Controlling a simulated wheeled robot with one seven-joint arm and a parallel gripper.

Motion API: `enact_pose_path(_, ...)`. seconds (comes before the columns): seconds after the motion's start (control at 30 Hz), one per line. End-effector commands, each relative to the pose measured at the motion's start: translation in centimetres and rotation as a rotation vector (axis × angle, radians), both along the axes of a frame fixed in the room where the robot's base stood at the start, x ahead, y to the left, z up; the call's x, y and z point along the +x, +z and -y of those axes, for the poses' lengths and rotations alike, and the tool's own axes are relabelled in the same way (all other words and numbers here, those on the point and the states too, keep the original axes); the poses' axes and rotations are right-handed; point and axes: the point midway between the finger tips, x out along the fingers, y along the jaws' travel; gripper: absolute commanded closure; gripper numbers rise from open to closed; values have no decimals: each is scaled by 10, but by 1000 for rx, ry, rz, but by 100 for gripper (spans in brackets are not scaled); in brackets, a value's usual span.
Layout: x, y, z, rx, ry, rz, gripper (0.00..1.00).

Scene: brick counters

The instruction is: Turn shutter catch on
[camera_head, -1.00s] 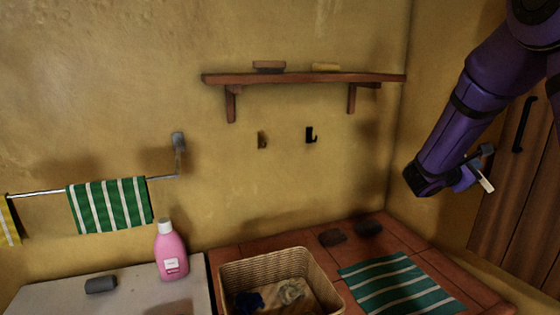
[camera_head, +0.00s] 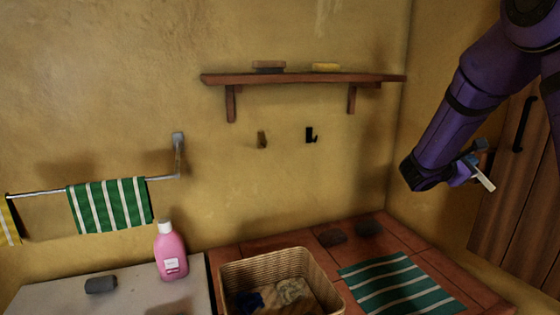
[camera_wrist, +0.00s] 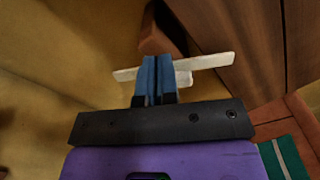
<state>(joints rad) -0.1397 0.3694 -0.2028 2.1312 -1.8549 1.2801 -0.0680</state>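A pale white bar, apparently the shutter catch (camera_head: 483,178), sits beside the brown wooden shutter (camera_head: 520,195) at the right in the head view. In the wrist view the bar (camera_wrist: 215,61) runs across behind my fingertips, its right end slightly higher than its left. A reddish-brown block lies just beyond it. My gripper (camera_wrist: 156,60) has its two blue fingers together, overlapping the middle of the bar. I see no clear sign that the bar is held between them.
A black handle (camera_head: 523,125) stands upright on the shutter. Below lies a tiled counter (camera_head: 325,255) with a green striped cloth (camera_head: 390,285) and a wicker basket (camera_head: 268,265). A wooden shelf (camera_head: 300,78) and hooks are on the wall. The air left of my arm is clear.

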Motion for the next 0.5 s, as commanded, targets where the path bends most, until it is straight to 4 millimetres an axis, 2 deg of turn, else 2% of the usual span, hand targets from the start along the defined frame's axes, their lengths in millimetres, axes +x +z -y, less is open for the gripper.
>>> enact_pose_path(0.5,-1,7,0,1,1,1,100)
